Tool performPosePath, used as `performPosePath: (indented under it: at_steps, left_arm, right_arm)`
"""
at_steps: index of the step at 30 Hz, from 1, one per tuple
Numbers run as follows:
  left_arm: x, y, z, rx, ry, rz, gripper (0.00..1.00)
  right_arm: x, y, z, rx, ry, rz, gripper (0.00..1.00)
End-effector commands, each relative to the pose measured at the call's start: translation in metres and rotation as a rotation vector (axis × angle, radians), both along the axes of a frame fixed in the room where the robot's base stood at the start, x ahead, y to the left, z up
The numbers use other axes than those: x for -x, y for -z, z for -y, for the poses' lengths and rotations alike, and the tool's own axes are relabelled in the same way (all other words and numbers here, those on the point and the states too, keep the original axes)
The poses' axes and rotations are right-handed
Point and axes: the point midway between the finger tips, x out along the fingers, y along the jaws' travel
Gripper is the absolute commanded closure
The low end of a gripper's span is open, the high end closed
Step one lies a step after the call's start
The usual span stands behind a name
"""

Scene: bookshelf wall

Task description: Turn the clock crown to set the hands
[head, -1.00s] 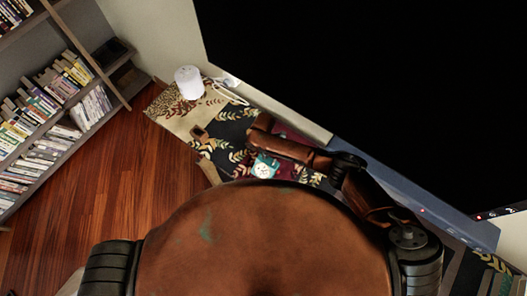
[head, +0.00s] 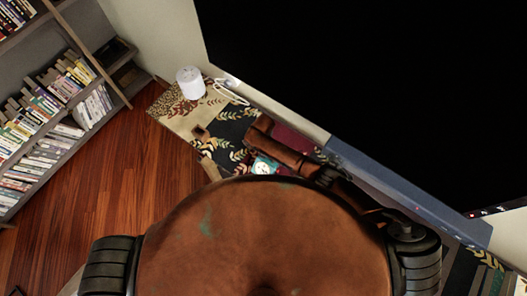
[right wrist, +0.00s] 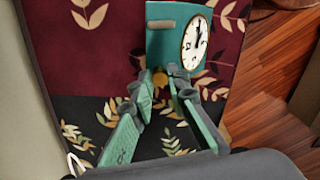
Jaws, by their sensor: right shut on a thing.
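A teal clock (head: 264,166) with a round white dial stands on the patterned cloth, partly beside my right arm in the head view. In the right wrist view the clock (right wrist: 178,35) has its dial (right wrist: 195,42) to the right, with black numerals and hands. A small gold crown (right wrist: 160,77) sticks out of the clock's near side. My right gripper (right wrist: 159,88) has its two teal fingers at either side of the crown and is shut on it. The right fingertips are hard to make out in the head view. My left gripper is not in view.
A white cylindrical lamp (head: 190,81) and a white looped object (head: 229,91) stand toward the far end of the table. A small brown item (head: 200,132) lies on the cloth. A large black screen (head: 390,80) rises behind; a bookshelf (head: 60,100) is at left.

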Motion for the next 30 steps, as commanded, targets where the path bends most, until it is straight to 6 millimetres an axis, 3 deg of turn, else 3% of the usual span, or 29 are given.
performPosePath:
  at_steps: [17,18,25,30]
  left_arm:
    - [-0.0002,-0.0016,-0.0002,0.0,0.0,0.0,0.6]
    - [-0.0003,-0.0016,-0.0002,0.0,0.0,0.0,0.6]
    - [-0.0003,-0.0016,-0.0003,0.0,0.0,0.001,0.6]
    - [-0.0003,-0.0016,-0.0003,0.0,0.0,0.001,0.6]
  right_arm:
    - [-0.0003,0.0002,0.0005,0.0,0.033,0.0,1.0]
    - [-0.0003,0.0002,0.0005,0.0,0.033,0.0,0.84]
    - [-0.0002,0.0001,0.0003,0.0,0.033,0.0,0.68]
    - [-0.0003,0.0,0.0002,0.0,0.032,0.0,0.67]
